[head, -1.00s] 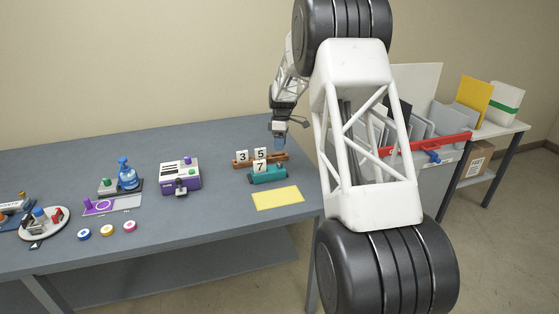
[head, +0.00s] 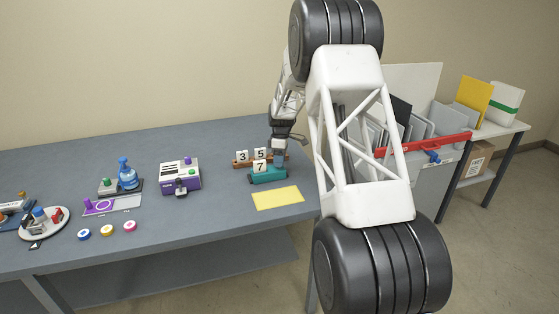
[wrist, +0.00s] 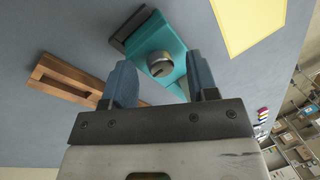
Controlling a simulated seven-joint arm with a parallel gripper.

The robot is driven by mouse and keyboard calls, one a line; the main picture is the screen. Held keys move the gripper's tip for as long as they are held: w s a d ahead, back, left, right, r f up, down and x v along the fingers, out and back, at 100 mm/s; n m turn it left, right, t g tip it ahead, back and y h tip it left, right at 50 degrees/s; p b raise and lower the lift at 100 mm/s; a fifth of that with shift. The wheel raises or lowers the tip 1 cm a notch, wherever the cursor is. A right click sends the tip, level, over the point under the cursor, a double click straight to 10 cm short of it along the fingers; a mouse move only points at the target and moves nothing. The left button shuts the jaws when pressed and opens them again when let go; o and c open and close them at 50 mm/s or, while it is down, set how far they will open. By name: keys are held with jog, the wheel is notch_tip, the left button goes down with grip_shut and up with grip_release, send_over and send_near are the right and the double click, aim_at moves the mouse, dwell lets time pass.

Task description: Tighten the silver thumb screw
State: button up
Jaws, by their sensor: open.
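The silver thumb screw (wrist: 160,64) is a round metal knob with a slot, on a teal device (wrist: 171,37) in the wrist view. In the head view the teal device (head: 270,175) stands on the grey table, and the screw cannot be made out there. My gripper (head: 279,160) is just above the device, pointing down. In the wrist view its two blue fingers are apart and empty, one to each side of the screw in the picture. I cannot tell whether the fingertips are level with the screw.
A brown wooden rack (wrist: 68,78) lies close to the device; in the head view white number tiles (head: 242,156) stand around it. A yellow sheet (head: 278,198) lies in front. A purple machine (head: 181,176) stands to the left, with clear table between.

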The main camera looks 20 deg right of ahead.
jog(key=c, duration=0.9)
jog(key=shift+m, duration=0.5)
jog(key=m, duration=0.3)
jog(key=shift+d+m+t+y, duration=0.1)
jog(key=shift+m+t+y, duration=0.2)
jog(key=shift+y, duration=0.1)
jog(key=m+t, duration=0.1)
jog(key=m, duration=0.3)
jog(key=shift+s+m, duration=0.15)
jog(key=shift+m, duration=0.15)
jog(key=m+t, duration=0.1)
jog(key=m, duration=0.3)
jog(key=shift+s+d+r+y, duration=0.1)
jog(key=shift+y, duration=0.2)
jog(key=m+t, duration=0.1)
jog(key=m, duration=0.3)
jog(key=shift+s+m, duration=0.1)
jog(key=shift+m, duration=0.2)
